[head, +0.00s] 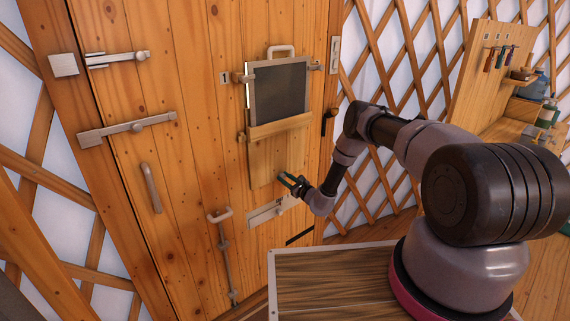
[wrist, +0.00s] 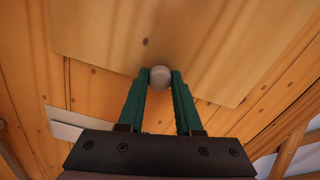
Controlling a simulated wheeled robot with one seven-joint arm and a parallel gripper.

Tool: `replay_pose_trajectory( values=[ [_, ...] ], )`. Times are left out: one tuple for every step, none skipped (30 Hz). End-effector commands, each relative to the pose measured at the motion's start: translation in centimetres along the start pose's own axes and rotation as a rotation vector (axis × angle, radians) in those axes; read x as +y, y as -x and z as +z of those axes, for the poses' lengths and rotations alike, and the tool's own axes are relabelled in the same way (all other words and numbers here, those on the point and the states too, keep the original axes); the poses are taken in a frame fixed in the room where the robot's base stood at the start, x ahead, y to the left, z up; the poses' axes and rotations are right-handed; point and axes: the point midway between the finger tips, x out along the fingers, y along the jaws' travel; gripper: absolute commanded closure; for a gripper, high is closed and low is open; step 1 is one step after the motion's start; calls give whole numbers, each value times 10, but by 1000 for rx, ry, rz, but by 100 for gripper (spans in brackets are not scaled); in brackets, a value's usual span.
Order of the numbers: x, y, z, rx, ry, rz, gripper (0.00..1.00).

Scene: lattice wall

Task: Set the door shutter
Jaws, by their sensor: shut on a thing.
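A dark pane in a light frame (head: 251,95), with a loop handle (head: 282,48) at its top, is set in the upper part of the wooden door (head: 195,140). Below it is a plain light wooden panel (head: 275,152) with a bar across its top; I cannot tell which part is the shutter. My gripper (head: 288,182) is at the lower part of this panel. In the wrist view, the green fingers of my gripper (wrist: 160,80) are shut on a round grey knob (wrist: 160,77) in front of the pale panel (wrist: 200,35). The fingers hide the knob in the head view.
The door also carries two latches (head: 125,129) (head: 118,58), a handle (head: 151,187), a vertical bolt (head: 226,260) and a pale plate (head: 264,214) below the panel. A lattice wall (head: 400,55) and a tool bench (head: 505,95) stand to the right.

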Motion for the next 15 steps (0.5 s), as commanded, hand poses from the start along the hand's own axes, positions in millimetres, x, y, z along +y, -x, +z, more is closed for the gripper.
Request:
replay_pose_trajectory(
  values=[
    [3, 2, -13, 3, -1, -1, 100],
    [4, 1, -18, 3, 0, -2, 100],
    [6, 1, -26, 3, 0, -1, 100],
    [8, 1, -30, 3, 0, -1, 100],
    [9, 1, -34, 3, 0, -1, 100],
    [10, 1, -38, 2, -1, -1, 100],
    [11, 1, -41, 1, -1, -1, 100],
    [11, 1, -44, 1, 0, -1, 100],
    [12, 1, -46, 2, 0, -1, 100],
    [12, 0, -48, 1, 0, 0, 100],
    [13, 0, -49, 1, 1, 0, 100],
    [13, 0, -50, 1, 1, 0, 100],
    [13, 0, -51, 2, 1, 0, 100],
    [13, 0, -52, 2, 1, 0, 100],
    [14, 0, -52, 3, 1, 0, 100]
  ],
)
